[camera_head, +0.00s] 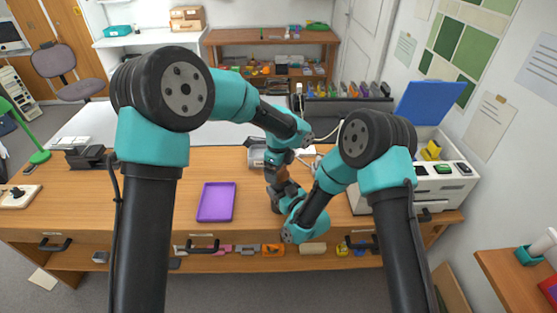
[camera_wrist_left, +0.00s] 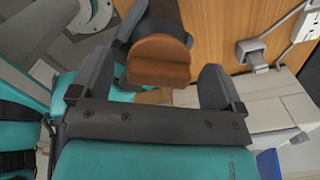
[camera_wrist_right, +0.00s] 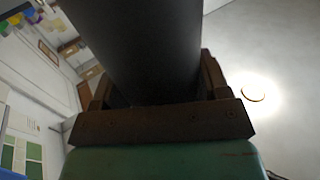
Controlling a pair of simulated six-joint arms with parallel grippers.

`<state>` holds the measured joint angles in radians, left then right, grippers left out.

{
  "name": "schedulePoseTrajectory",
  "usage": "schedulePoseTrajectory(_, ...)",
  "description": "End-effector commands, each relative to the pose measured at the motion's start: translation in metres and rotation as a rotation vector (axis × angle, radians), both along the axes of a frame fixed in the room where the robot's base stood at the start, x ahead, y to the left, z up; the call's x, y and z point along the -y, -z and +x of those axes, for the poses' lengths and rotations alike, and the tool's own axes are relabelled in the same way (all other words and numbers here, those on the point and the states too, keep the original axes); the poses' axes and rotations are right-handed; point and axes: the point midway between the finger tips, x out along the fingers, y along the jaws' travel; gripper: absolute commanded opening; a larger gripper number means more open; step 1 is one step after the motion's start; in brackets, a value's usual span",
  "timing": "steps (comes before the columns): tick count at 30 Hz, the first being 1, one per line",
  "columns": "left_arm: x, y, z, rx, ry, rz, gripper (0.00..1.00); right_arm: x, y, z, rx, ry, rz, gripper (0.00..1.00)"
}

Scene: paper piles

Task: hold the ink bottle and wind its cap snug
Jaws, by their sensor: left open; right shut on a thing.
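The ink bottle is mostly hidden behind the grippers in the head view. In the left wrist view its orange-brown cap (camera_wrist_left: 160,62) sits at the end of a dark body, between the fingers of my left gripper (camera_wrist_left: 156,82). These fingers are open, with a visible gap on each side of the cap. My right gripper (camera_wrist_right: 155,85) is shut on the dark bottle body (camera_wrist_right: 150,45), which fills the space between its fingers. In the head view the two grippers meet above the desk, the left one above the right.
A purple tray (camera_head: 217,202) lies on the wooden desk (camera_head: 150,185), left of the grippers. A white box with a raised blue lid (camera_head: 430,102) stands at the right. A green lamp (camera_head: 38,156) and dark device (camera_head: 85,157) are at the left. Desk around the tray is clear.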

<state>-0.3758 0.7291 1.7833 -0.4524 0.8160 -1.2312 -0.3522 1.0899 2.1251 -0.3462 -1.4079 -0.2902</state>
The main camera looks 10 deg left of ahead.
Motion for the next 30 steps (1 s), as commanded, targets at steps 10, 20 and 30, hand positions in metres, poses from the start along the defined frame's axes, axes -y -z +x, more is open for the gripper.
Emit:
schedulePoseTrajectory(10,-0.0002,0.0063,0.0002,0.001,0.000,0.000,0.94,-0.0001,-0.0002,0.0001,0.000,0.000,0.000,0.40)
schedulePoseTrajectory(20,-0.0001,0.0061,0.0002,0.001,0.000,0.000,0.68,0.0000,-0.0002,0.0000,0.000,0.000,0.000,0.40)
schedulePoseTrajectory(30,-0.0001,0.0060,0.0001,0.001,0.000,0.000,0.41,0.0000,-0.0002,0.0001,0.000,0.000,0.000,0.40)
